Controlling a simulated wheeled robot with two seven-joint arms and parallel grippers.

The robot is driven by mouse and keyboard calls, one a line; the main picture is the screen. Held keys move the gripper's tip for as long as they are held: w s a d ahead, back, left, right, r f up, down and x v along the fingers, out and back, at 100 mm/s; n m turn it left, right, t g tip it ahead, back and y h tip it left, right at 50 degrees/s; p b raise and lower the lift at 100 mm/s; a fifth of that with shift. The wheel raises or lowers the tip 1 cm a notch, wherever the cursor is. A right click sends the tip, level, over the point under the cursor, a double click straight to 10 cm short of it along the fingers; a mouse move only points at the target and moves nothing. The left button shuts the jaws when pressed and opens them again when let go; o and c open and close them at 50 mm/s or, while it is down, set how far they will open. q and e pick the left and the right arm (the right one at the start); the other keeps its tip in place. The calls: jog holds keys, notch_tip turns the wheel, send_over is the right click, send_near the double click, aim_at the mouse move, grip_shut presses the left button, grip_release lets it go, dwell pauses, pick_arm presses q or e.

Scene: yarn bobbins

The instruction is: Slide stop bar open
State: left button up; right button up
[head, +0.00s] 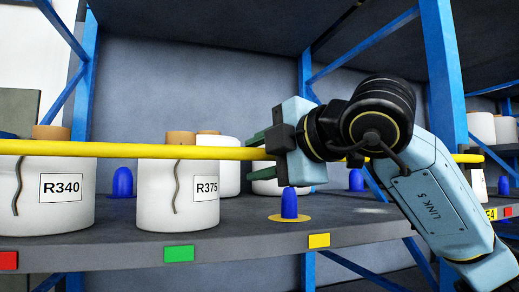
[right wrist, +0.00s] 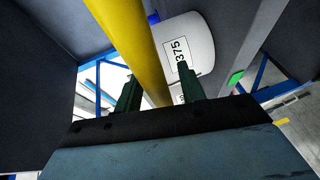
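The yellow stop bar (head: 120,149) runs level across the front of the shelf, in front of the white bobbins. My right gripper (head: 262,155) is at the bar, with one dark green finger above it and one below. In the right wrist view the bar (right wrist: 133,40) passes between the two fingers of the gripper (right wrist: 158,88), with a gap visible beside it, so the fingers look open around it. The bar continues to the right behind my right arm, which hides part of it. My left gripper is not in view.
Bobbins marked R340 (head: 55,205) and R375 (head: 160,210) stand on the grey shelf (head: 250,236) behind the bar. A blue peg (head: 289,203) on a yellow disc stands empty below my right gripper. Blue uprights (head: 445,80) frame the rack.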

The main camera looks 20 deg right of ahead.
jog(key=shift+w, duration=0.1)
jog(key=shift+c, duration=0.4)
grip_shut()
jog(key=shift+f, duration=0.15)
notch_tip(320, 180, down, 9)
jog(key=b, duration=1)
jog(key=shift+r+b, duration=0.2)
jog(key=shift+b, duration=0.1)
jog(key=shift+o, duration=0.4)
grip_release()
